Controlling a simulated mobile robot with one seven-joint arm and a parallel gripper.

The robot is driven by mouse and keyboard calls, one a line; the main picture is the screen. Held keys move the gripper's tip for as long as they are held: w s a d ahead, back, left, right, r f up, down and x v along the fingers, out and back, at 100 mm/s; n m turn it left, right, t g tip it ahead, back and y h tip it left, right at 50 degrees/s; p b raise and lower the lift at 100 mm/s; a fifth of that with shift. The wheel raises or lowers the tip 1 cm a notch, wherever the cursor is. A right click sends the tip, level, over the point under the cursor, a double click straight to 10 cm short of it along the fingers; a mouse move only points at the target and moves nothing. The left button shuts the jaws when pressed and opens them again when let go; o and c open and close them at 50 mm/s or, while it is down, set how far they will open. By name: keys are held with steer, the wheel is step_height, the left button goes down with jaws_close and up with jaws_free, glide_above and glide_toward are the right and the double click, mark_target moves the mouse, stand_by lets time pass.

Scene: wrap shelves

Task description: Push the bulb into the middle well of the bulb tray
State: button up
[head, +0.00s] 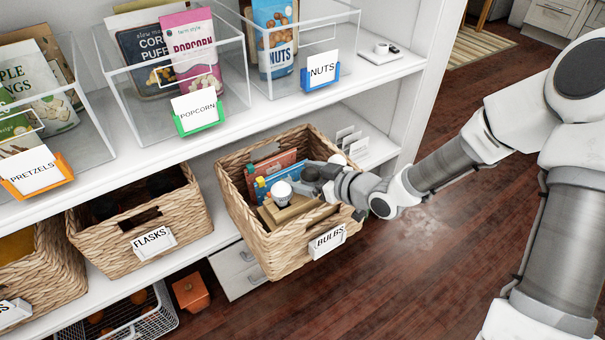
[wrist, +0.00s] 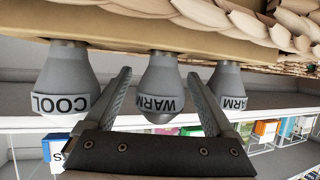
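The tan bulb tray (head: 287,215) lies inside the wicker basket labelled BULBS. In the wrist view the bulb tray (wrist: 130,27) runs along the top, with the picture inverted. The middle bulb (wrist: 162,83), banded WARM, has its neck against the tray; how deep it sits is hidden. A COOL bulb (wrist: 63,82) and another WARM bulb (wrist: 230,88) flank it at similar height. My gripper (wrist: 159,72) has a finger on each side of the middle bulb, with visible gaps. In the head view my gripper (head: 301,180) reaches into the basket beside a white bulb (head: 281,193).
The basket's woven rim (head: 240,205) surrounds the tray closely. Coloured boxes (head: 274,172) stand behind the tray in the basket. The upper shelf with clear bins (head: 175,85) is behind and above. A FLASKS basket (head: 135,225) stands to the left. Open floor (head: 420,260) lies right.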

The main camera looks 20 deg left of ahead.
steer(key=p+v, duration=0.6)
steer(key=v, duration=1.1)
steer(key=shift+d+r+p, duration=0.15)
steer(key=shift+d+p, duration=0.05)
steer(key=shift+p, duration=0.2)
